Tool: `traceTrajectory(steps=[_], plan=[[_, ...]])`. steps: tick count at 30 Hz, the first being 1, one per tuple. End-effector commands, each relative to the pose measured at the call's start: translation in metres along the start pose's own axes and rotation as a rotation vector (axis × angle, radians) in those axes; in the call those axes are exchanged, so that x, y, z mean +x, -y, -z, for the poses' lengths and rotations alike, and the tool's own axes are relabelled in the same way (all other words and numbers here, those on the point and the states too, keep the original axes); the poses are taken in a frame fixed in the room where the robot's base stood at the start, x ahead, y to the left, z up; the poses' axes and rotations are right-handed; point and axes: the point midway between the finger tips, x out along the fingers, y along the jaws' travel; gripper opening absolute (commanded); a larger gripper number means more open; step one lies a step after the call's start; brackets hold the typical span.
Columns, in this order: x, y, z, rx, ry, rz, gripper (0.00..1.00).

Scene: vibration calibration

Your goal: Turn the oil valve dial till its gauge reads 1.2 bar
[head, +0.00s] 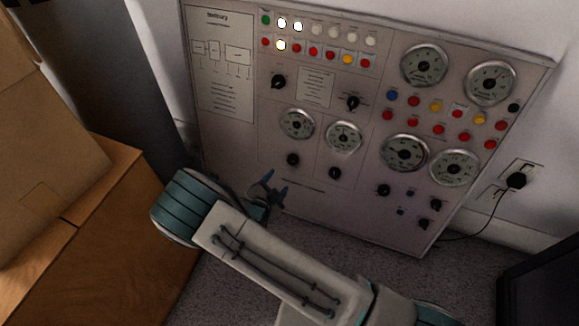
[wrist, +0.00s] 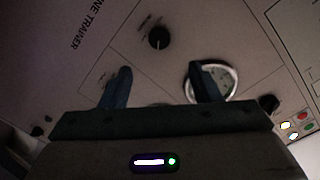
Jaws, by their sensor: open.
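The grey panel (head: 235,150) carries several gauges with black dials; the labels are too small to tell which is the oil valve. The lower left gauge (head: 297,123) has a black dial (head: 293,159) below it. The gauge beside it (head: 343,137) has another dial (head: 335,173) below. Needle readings are not legible. My gripper (head: 272,188) is open and empty, left of and below these dials in the head view. In the wrist view my gripper (wrist: 160,84) has its fingers apart. A dial (wrist: 159,38) shows beyond them, apart from both; the right finger partly covers a gauge (wrist: 228,78).
Rows of coloured lights (head: 313,51) and red buttons (head: 465,136) are on the panel. A plug with a cable (head: 516,180) is on the right wall. A dark object (head: 545,280) stands at lower right.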

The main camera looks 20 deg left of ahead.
Motion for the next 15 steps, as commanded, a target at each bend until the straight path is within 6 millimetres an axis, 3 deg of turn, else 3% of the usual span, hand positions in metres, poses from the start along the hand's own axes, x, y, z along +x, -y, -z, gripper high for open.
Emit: traceTrajectory(steps=[9, 15], plan=[[0.070, -0.003, -0.002, 0.001, -0.001, -0.003, 0.56], [0.102, -0.002, -0.001, 0.000, 0.000, -0.002, 0.56]])
